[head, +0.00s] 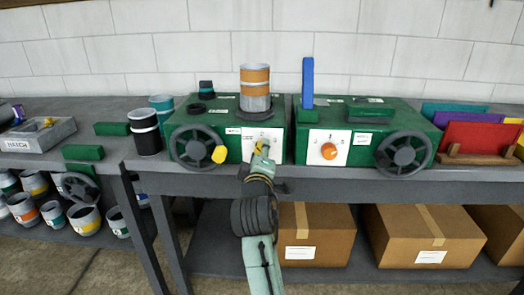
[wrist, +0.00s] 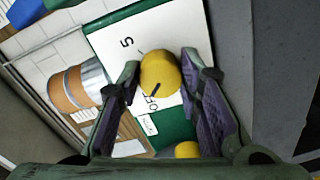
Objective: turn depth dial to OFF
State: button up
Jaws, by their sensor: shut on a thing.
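A yellow dial (wrist: 160,72) sits on a white panel (wrist: 112,38) of a green machine. In the wrist view my gripper (wrist: 160,85) has its two fingers on either side of the dial, shut on it. A dark line on the dial's lower edge lies close to printed letters that look like OFF, partly covered. A "5" is printed at the upper left of the panel. A small tag below the letters is too small to read. In the head view my gripper (head: 262,158) is at the left machine's panel (head: 253,137) and hides most of the dial.
A handwheel (head: 197,148) with a yellow knob (head: 220,154) is just left of the panel. A can with orange bands (head: 255,88) stands on the left machine. The right machine has an orange dial (head: 328,151) and a handwheel (head: 404,154). Cardboard boxes (head: 316,248) lie below.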

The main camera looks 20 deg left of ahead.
jog(key=shift+n, duration=1.6)
jog(key=o, duration=1.2)
jog(key=shift+c, duration=0.2)
jog(key=v, duration=0.7)
jog(key=shift+s, duration=0.3)
